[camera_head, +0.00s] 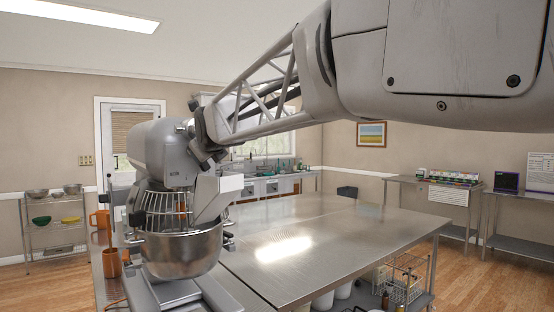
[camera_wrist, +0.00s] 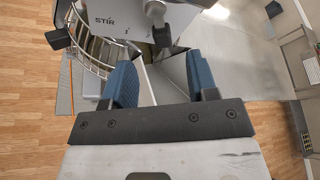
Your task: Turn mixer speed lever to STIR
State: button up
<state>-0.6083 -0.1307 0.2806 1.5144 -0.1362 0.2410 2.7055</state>
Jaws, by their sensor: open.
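The mixer (camera_head: 172,152) is a grey stand mixer with a wire guard (camera_head: 165,205) and a steel bowl (camera_head: 183,252). In the wrist view its housing (camera_wrist: 120,12) bears the printed word STIR (camera_wrist: 105,21). A dark knob on a grey stub (camera_wrist: 161,35), which looks like the speed lever, sticks out right of that word. My gripper (camera_wrist: 158,64) is open, with its two blue fingers apart and nothing between them. The knob is just beyond the fingertips, between their lines; I cannot tell whether they touch it. In the head view the fingers are not clearly visible beside the mixer.
A black knob (camera_wrist: 60,39) and the guard's bars (camera_wrist: 90,52) are left of the fingers. A white chute (camera_head: 217,198) stands above the bowl. The steel table (camera_head: 330,235) right of the mixer is mostly bare. A wire rack (camera_head: 402,280) is below it.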

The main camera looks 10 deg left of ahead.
jog(key=shift+w, duration=0.1)
jog(key=x, duration=0.7)
jog(key=shift+w+f, duration=0.2)
dwell(0.4)
jog(key=shift+a, duration=0.15)
grip_shut()
